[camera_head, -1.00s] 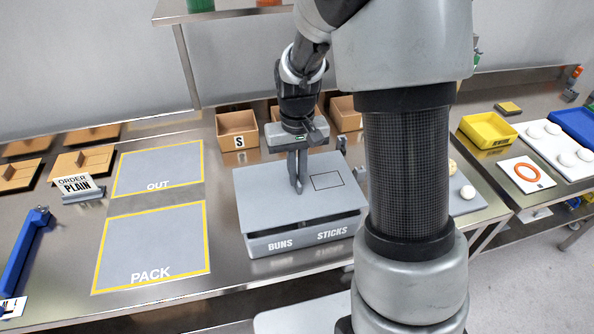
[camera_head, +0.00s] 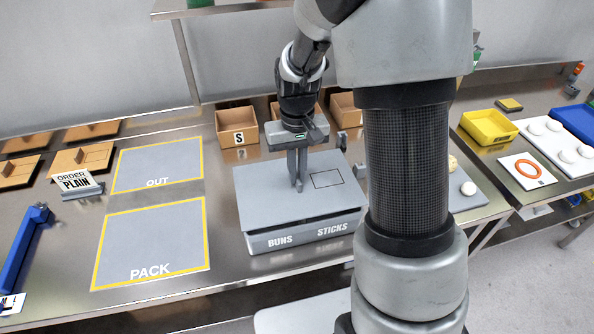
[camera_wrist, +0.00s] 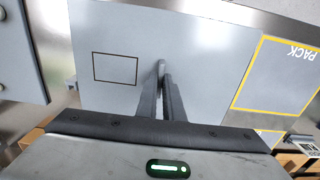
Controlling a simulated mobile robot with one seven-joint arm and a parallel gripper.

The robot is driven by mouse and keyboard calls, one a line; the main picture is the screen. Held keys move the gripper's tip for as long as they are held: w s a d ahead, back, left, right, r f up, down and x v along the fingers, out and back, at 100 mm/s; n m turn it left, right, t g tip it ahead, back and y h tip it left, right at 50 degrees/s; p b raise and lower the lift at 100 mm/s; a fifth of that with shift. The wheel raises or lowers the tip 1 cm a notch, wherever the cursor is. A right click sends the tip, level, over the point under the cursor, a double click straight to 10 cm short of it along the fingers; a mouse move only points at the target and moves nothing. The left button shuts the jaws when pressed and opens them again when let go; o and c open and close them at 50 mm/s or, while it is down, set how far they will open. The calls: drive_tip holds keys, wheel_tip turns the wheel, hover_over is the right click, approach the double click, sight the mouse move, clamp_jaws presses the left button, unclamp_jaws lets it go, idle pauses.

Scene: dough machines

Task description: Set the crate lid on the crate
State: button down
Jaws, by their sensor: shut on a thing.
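The grey crate lid (camera_head: 262,205) lies over the grey crate (camera_head: 304,237), whose front reads BUNS and STICKS. A dark gap shows between the lid's front edge and the crate, so the lid looks a little raised or tilted there. My gripper (camera_head: 298,186) points down at the middle of the lid, its fingers shut on the lid's handle, which the fingers mostly hide. In the wrist view the lid (camera_wrist: 210,60) fills the middle, with the fingers (camera_wrist: 161,75) closed at a small rounded knob.
The PACK mat (camera_head: 152,245) and OUT mat (camera_head: 158,166) lie bare on the steel table to the left. Cardboard boxes (camera_head: 237,127) stand behind the crate. A blue tool (camera_head: 22,250) lies at far left. My arm hides the area right of the crate.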

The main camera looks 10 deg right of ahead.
drive_tip(key=shift+f+b, duration=1.1)
drive_tip(key=shift+f, duration=0.45)
idle(0.4)
drive_tip(key=c, duration=1.8)
unclamp_jaws()
drive_tip(key=shift+r, duration=0.15)
wheel_tip(320, 180, up, 17)
drive_tip(key=shift+r+p, duration=0.15)
drive_tip(key=shift+p, duration=0.45)
drive_tip(key=s+r+t+p, duration=0.1)
drive_tip(key=s+r+t, duration=0.1)
drive_tip(key=s, duration=0.4)
drive_tip(key=s+r+t+p, duration=0.1)
drive_tip(key=s+r, duration=0.2)
drive_tip(key=s, duration=0.3)
drive_tip(key=s+r+t+p, duration=0.1)
drive_tip(key=s+r+t, duration=0.1)
drive_tip(key=s, duration=0.4)
drive_tip(key=shift+s+r+t+p, duration=0.15)
drive_tip(key=shift+r+t+p, duration=0.15)
drive_tip(key=shift+r, duration=0.5)
